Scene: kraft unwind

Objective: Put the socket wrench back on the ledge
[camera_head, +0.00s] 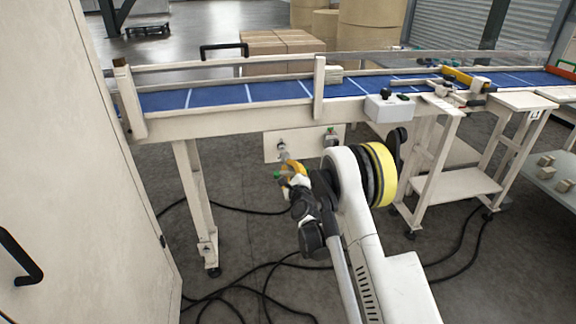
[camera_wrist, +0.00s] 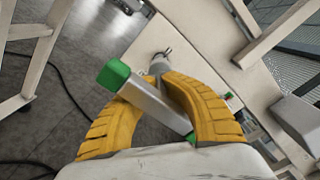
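A socket wrench (camera_wrist: 152,101) shows in the wrist view as a grey bar with green ends and a short metal socket. My gripper (camera_wrist: 156,88) has its two yellow curved fingers closed around it, the bar lying diagonally between them. In the head view, my gripper (camera_head: 292,169) is just below a stud on the pale panel (camera_head: 305,143); a green end of the wrench (camera_head: 277,176) shows beside it. The socket points toward the panel's stud (camera_wrist: 164,52); I cannot tell whether they touch. I cannot tell which surface is the ledge.
The panel hangs below a blue-belted conveyor (camera_head: 235,95) with pale rails. A grey-white box (camera_head: 389,107) sticks out to the right. A yellow-handled device (camera_head: 457,77) stands farther right. A pale cabinet (camera_head: 100,170) stands left. Black cables (camera_head: 262,269) lie on the floor.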

